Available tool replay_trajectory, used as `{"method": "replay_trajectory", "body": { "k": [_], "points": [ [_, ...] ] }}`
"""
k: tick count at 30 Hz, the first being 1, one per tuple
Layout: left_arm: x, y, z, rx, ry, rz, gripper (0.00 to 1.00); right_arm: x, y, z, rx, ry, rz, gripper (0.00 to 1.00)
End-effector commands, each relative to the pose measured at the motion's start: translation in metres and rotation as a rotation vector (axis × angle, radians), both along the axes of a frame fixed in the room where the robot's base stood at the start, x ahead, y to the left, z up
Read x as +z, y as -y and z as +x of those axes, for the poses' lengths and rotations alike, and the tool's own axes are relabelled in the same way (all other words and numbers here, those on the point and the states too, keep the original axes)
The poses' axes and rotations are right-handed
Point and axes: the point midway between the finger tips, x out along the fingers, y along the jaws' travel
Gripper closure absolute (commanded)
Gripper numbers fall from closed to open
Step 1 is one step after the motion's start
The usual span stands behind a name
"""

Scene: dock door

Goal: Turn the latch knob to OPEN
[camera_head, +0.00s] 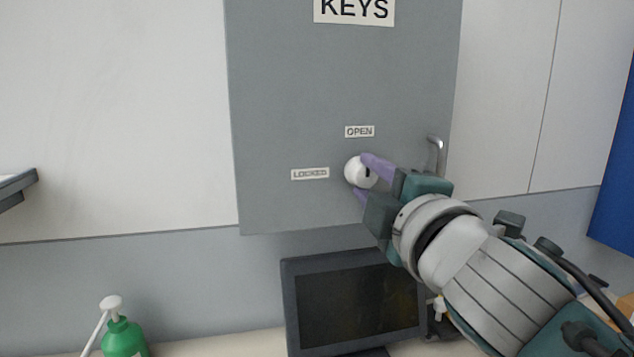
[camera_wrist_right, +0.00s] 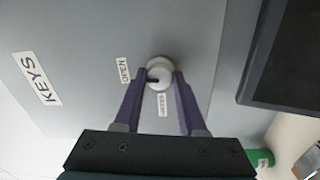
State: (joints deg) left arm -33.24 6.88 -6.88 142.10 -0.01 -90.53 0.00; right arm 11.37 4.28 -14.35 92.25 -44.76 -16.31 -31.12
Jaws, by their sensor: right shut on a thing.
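The latch knob (camera_head: 354,172) is a round white knob on the grey KEYS cabinet door (camera_head: 300,90). The OPEN label (camera_head: 359,131) is above it and the LOCKED label (camera_head: 310,174) is to its left. My right gripper (camera_head: 364,178) is shut on the knob, one purple finger on each side. The right wrist view shows the knob (camera_wrist_right: 160,66) between both fingertips, with a short dark mark on its face, partly between the OPEN (camera_wrist_right: 124,71) and LOCKED (camera_wrist_right: 163,104) sides. Its exact pointing is hard to tell. My left gripper is not in view.
A metal door handle (camera_head: 437,150) is right of the knob, close to my right gripper. A dark monitor (camera_head: 350,305) stands below the cabinet. A green pump bottle (camera_head: 122,338) is at lower left, and a dark ledge-like thing (camera_head: 16,188) at the left edge.

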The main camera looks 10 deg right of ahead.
Motion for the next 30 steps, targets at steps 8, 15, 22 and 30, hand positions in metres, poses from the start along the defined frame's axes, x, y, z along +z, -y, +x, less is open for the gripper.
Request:
{"method": "replay_trajectory", "body": {
  "k": [8, 15, 22, 30],
  "points": [
    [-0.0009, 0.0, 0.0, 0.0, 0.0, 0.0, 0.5, -0.0029, 0.0017, 0.0003, -0.005, -0.009, 0.026, 1.0],
    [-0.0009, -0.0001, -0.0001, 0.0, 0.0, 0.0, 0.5, -0.0031, 0.0019, 0.0004, -0.006, -0.009, 0.026, 1.0],
    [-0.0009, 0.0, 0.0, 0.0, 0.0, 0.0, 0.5, -0.0023, 0.0019, 0.0003, -0.005, -0.007, 0.024, 0.37],
    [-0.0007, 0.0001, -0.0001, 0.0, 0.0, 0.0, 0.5, -0.0012, 0.0009, 0.0001, -0.003, -0.004, 0.022, 0.31]
  ]
}}
